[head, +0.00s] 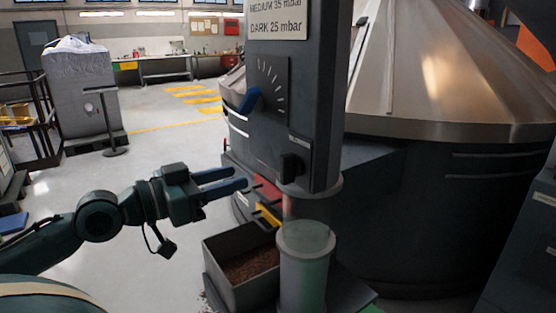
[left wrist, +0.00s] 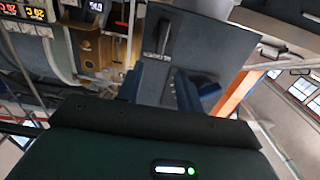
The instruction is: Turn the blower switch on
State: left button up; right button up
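The blower switch (head: 291,167) is a black rotary knob low on the dark grey control column (head: 325,90), with a small label (head: 299,143) above it that is hard to read. My left gripper (head: 236,179) is left of and slightly below the knob, apart from it. Its two fingers are parallel with a gap between them and nothing held. In the left wrist view the fingers (left wrist: 160,90) are also apart, in front of a grey panel (left wrist: 205,40) with a dark upright part (left wrist: 163,40) that I cannot identify for certain. My right gripper is not in view.
Below are a yellow handle (head: 268,215), a bin of brown granules (head: 250,266) and a grey cylinder (head: 305,265). A large metal-topped vessel (head: 450,80) stands right.

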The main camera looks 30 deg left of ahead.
aim_at(281, 164)
pick_arm(q)
jog(key=shift+p+x, duration=0.75)
jog(key=shift+x, duration=3.8)
jog(key=shift+w+d, duration=0.2)
jog(key=shift+w, duration=0.4)
grip_shut()
